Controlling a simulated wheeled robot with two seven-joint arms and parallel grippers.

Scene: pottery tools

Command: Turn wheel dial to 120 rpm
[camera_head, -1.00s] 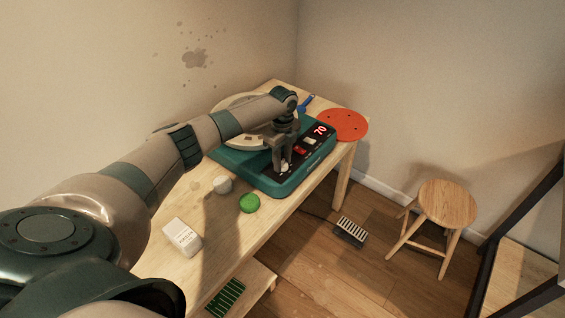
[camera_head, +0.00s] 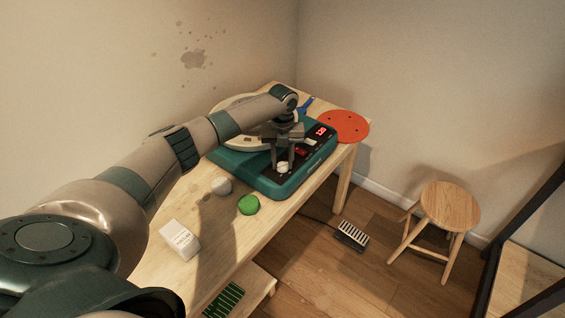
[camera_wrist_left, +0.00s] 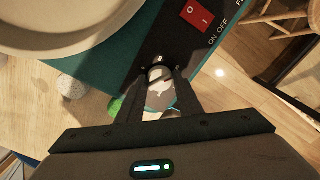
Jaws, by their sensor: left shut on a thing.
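The teal pottery wheel (camera_head: 246,173) stands on the wooden table, with a pale round wheel head (camera_head: 236,127) on top. The pale dial (camera_head: 283,169) is on its dark control panel. My left gripper (camera_head: 283,163) reaches down from above and is shut on the dial; in the left wrist view the pale dial (camera_wrist_left: 159,78) sits between the two dark fingers. The red display (camera_head: 321,132) is lit, but its digits are too small to read surely. A red ON/OFF switch (camera_wrist_left: 195,13) is close by in the left wrist view. My right gripper is out of view.
On the table (camera_head: 215,243) are a white box (camera_head: 180,239), a grey-white lump (camera_head: 221,186), a green round thing (camera_head: 248,205) and an orange disc (camera_head: 343,126). A foot pedal (camera_head: 351,235) and a stool (camera_head: 449,207) are on the floor.

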